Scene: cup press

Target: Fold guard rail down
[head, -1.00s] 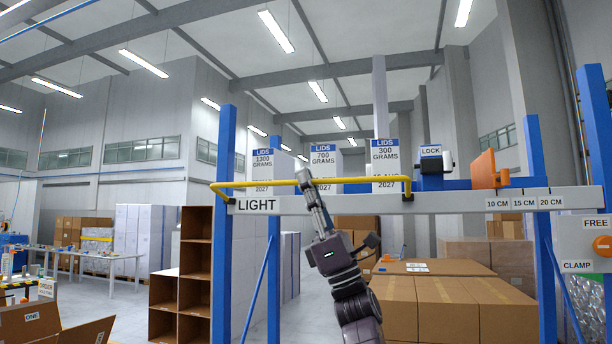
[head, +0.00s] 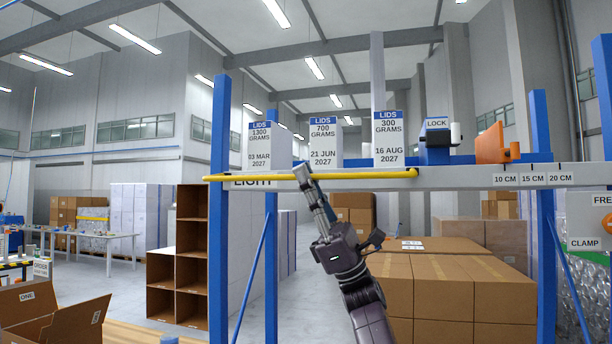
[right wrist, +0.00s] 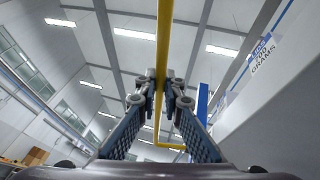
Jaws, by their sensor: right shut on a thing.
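The yellow guard rail (head: 350,173) runs along the front of the shelf beam. It now lies low, at the height of the beam's top edge, in front of the bases of the lid boxes. My right gripper (head: 304,174) reaches up from below and is shut on the rail left of its middle. The right wrist view shows the rail (right wrist: 164,45) passing between the two fingertips of my right gripper (right wrist: 159,88). The rail covers part of the LIGHT label (head: 252,183). My left gripper is not in view.
Behind the rail stand lid boxes marked 1300 (head: 266,145), 700 (head: 325,145) and 300 grams (head: 388,140). A LOCK block (head: 437,140) and an orange plate (head: 490,145) stand at right. Blue posts (head: 220,230) flank the frame. Cartons (head: 450,295) are stacked behind and below.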

